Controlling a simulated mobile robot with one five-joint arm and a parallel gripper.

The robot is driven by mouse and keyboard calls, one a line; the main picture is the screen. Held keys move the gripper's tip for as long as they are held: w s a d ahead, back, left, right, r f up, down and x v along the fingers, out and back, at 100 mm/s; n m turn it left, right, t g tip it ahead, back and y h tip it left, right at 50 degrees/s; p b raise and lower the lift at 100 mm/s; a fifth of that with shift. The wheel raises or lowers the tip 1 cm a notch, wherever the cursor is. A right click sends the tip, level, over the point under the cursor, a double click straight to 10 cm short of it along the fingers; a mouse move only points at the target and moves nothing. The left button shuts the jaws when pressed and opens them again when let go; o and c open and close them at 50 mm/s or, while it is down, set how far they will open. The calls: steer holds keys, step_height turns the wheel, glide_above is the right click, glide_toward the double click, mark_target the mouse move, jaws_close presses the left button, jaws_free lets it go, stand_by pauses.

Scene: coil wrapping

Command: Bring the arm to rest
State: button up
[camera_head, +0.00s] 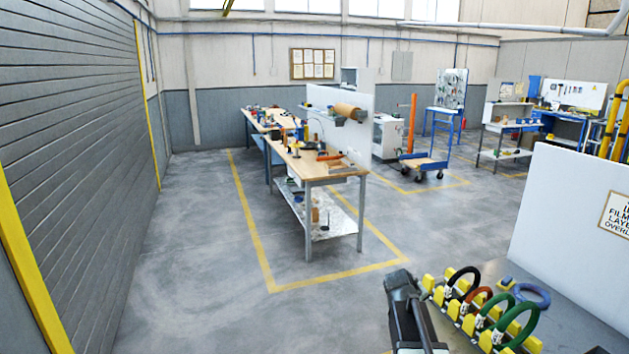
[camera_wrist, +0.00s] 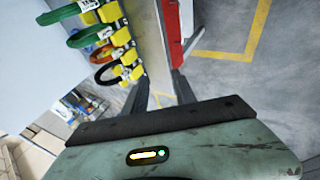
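My gripper (camera_wrist: 160,88) shows in the wrist view with its two dark fingers spread apart and nothing seen between them. Dark parts of my arm show at the bottom of the head view, just left of a row of yellow holders (camera_head: 485,340). In these holders stand upright coils: a black one (camera_head: 449,281), an orange one (camera_head: 469,296) and two green ones (camera_head: 490,302). The wrist view shows coils at its upper left, including the black one (camera_wrist: 103,76) and a green one (camera_wrist: 66,12). My fingers are apart from them.
A blue coil (camera_head: 546,293) lies on the grey bench (camera_head: 580,325) behind the holders, below a white panel (camera_head: 570,225) with a sign. A wooden workbench (camera_head: 318,168) stands further off inside yellow floor lines. The grey floor (camera_head: 185,270) left of it is clear.

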steer(key=s+a+f+m+g+y, duration=0.2)
steer(key=s+a+f, duration=0.1)
steer(key=s+a, duration=0.5)
steer(key=s+a+f+m+g+y+b, duration=0.1)
steer(key=s+a+f+m+g+y, duration=0.1)
steer(key=s+a, duration=0.7)
step_height(320, 180, down, 2)
steer(key=s+g+y, duration=0.1)
steer(key=s, duration=0.1)
steer(key=shift+s+f+m, duration=0.15)
steer(key=shift+s+m, duration=0.15)
steer(key=shift+s, duration=0.05)
